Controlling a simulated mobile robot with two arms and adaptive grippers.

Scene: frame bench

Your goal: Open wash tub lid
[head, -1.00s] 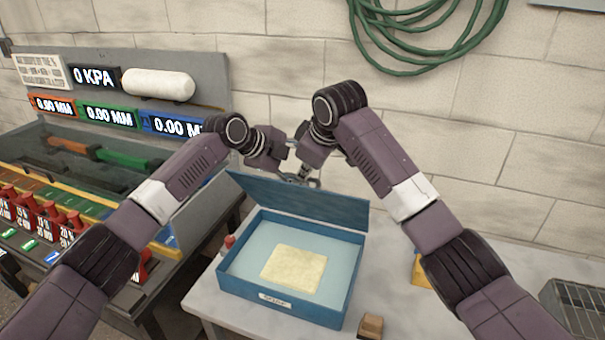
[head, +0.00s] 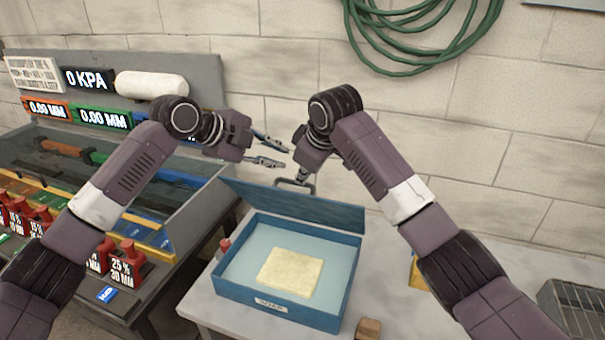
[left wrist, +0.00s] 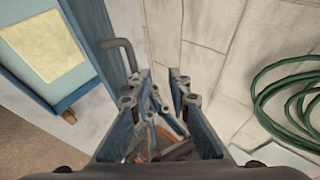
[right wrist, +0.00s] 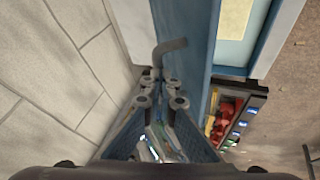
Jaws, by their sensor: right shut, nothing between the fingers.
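The blue wash tub (head: 330,318) stands on the bench with a pale yellow slab (head: 290,272) inside. Its blue lid (head: 300,208) stands raised along the back edge. The grey lid handle (head: 306,186) is on the lid's top edge; it also shows in the left wrist view (left wrist: 122,46) and right wrist view (right wrist: 171,46). My left gripper (head: 284,153) is open and empty, above the handle and apart from it. My right gripper (head: 302,178) is shut and empty close to the handle; I cannot tell if it touches.
A grey bench top (head: 390,265) holds the tub, with a small wooden block (head: 368,329) in front. A wire rack (head: 575,305) is at the right. A panel with red weights (head: 127,268) stands at the left. A green hose (head: 420,40) hangs on the wall behind.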

